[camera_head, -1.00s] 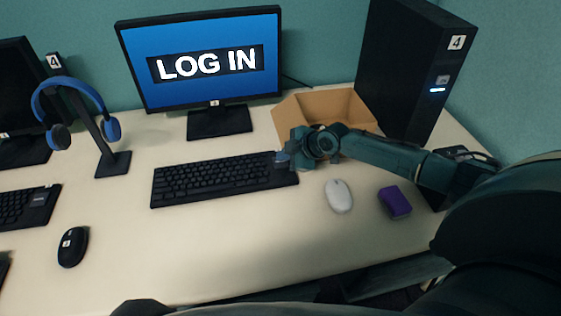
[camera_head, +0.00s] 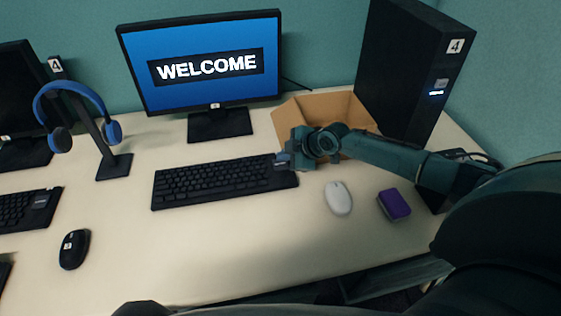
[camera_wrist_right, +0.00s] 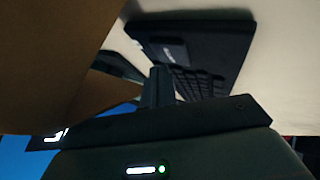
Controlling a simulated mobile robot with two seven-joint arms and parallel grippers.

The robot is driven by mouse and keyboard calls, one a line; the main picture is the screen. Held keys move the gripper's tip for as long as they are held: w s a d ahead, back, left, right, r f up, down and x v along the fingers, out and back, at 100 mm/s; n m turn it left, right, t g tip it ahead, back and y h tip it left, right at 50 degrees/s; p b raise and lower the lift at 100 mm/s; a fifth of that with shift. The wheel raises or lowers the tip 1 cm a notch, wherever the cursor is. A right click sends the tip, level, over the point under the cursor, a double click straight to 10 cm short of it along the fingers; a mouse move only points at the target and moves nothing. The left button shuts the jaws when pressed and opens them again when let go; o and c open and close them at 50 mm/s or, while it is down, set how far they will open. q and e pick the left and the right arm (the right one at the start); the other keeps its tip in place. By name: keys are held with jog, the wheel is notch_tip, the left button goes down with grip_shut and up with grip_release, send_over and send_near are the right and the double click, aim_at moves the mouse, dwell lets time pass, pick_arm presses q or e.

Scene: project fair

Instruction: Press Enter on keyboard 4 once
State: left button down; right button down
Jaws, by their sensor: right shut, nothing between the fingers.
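The black keyboard (camera_head: 215,182) lies on the desk in front of a monitor (camera_head: 200,65) that reads WELCOME. My right gripper (camera_head: 284,160) is shut and empty at the keyboard's right end, over its upper right part. In the right wrist view the shut fingers (camera_wrist_right: 158,85) point at the keyboard (camera_wrist_right: 195,55), close to its keys. Which key lies under the fingertips, and whether they touch it, I cannot tell. The computer tower (camera_head: 410,70) at the right bears the label 4. My left gripper is not in view.
An open cardboard box (camera_head: 325,105) stands right behind my right gripper. A white mouse (camera_head: 338,198) and a purple block (camera_head: 394,204) lie to the right. A headphone stand (camera_head: 108,155), a black mouse (camera_head: 74,249) and another keyboard (camera_head: 28,208) are at left. The front desk is clear.

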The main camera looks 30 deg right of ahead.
aim_at(284, 165)
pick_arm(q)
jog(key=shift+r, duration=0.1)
pick_arm(e)
jog(key=shift+r, duration=0.1)
